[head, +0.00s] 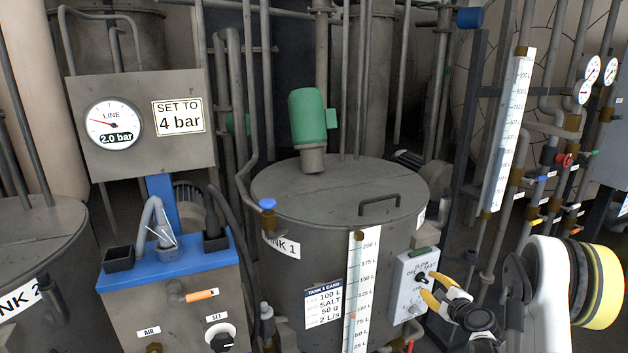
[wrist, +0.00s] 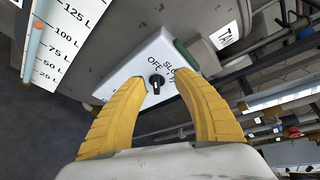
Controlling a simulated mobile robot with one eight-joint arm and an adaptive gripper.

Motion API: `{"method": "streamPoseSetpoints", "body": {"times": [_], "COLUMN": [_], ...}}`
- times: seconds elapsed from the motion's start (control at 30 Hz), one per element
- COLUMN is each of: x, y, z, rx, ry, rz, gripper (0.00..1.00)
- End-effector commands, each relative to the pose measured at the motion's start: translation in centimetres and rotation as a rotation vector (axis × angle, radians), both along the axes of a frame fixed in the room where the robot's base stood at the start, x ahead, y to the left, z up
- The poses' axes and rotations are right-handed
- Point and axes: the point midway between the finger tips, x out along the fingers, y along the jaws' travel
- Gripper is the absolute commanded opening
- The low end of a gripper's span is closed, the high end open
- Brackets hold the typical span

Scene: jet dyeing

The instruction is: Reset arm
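My gripper (head: 430,288) is at the lower right of the head view, in front of the tank's flow switch box. In the wrist view its two yellow fingers (wrist: 160,95) are spread apart with nothing between them. The white switch box (wrist: 133,58) has a small black knob (wrist: 156,82) that shows between the fingertips, and labels reading OFF and SLOW; a further label is partly hidden. The knob looks apart from both fingers. In the head view the box (head: 410,275) is fixed to the front of Tank 1 (head: 290,215), and the fingertips are close to it.
A level gauge (head: 359,290) stands left of the box. A panel with a SET knob (head: 219,336) and an orange-tipped lever (head: 200,295) is at the lower left. Pipes and small valves (head: 560,160) crowd the right side. A pressure dial (head: 113,125) reads 2.0 bar beside a "SET TO 4 bar" sign.

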Motion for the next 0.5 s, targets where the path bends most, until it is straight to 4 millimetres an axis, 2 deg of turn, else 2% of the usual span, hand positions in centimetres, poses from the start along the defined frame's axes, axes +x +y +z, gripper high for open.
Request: {"method": "streamPoseSetpoints", "body": {"times": [0.03, 0.1, 0.27, 0.37, 0.5], "x": [-0.1, -0.6, -3.1, -5.8, -10.5], "y": [1.6, 3.8, 8.7, 11.7, 15.3], "z": [2.4, 5.3, 11.2, 14.3, 17.7], "rx": [-0.062, -0.166, -0.407, -0.553, -0.760], "ry": [0.019, 0.048, 0.109, 0.143, 0.184], "rz": [0.042, 0.105, 0.255, 0.352, 0.490], "gripper": [0.36, 0.36, 0.36, 0.36, 0.36]}}
